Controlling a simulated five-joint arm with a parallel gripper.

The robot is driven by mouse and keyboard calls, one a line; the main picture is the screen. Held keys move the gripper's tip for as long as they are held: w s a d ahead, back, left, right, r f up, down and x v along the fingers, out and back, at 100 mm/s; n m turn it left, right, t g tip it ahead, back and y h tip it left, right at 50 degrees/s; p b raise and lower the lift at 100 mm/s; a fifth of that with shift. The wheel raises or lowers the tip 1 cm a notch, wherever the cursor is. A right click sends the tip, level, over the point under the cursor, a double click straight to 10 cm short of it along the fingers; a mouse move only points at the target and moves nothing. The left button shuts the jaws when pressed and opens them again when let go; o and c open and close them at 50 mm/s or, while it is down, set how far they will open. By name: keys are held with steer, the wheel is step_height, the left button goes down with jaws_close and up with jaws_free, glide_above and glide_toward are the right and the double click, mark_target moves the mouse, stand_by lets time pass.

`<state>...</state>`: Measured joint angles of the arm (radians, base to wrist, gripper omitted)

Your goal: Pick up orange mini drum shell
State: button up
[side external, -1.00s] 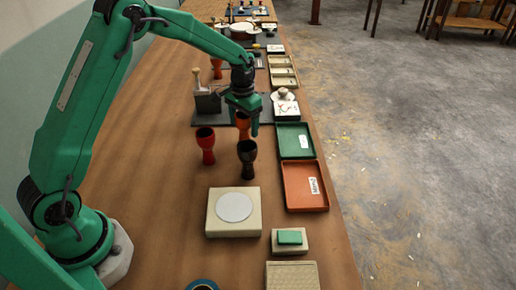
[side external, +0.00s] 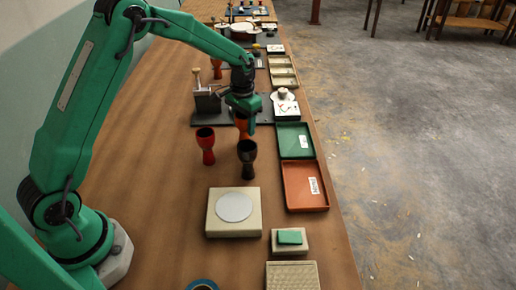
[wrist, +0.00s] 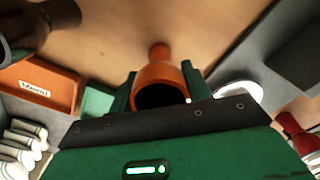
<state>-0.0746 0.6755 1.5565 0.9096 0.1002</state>
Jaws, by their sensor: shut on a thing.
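The orange mini drum shell (wrist: 160,76) sits between the two fingers of my gripper (wrist: 160,92) in the wrist view, its dark open mouth toward the camera. My gripper is shut on it. In the side view the orange shell (side external: 241,127) shows under my gripper (side external: 243,120), partly hidden by it. I cannot tell whether its foot touches the table. A red shell (side external: 206,146) stands to its left and a black shell (side external: 247,160) stands nearer the camera; both are upright.
A green tray (side external: 281,152) and an orange tray (side external: 291,204) lie along the table's right edge. A cream block with a white disc (side external: 213,228) stands in front. A dark mat with a grey block (side external: 207,103) lies behind. Bare table is at left.

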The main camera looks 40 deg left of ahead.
steer(key=shift+r, duration=0.2)
step_height(320, 180, up, 10)
steer(key=shift+f, duration=0.15)
stand_by(0.4)
stand_by(0.5)
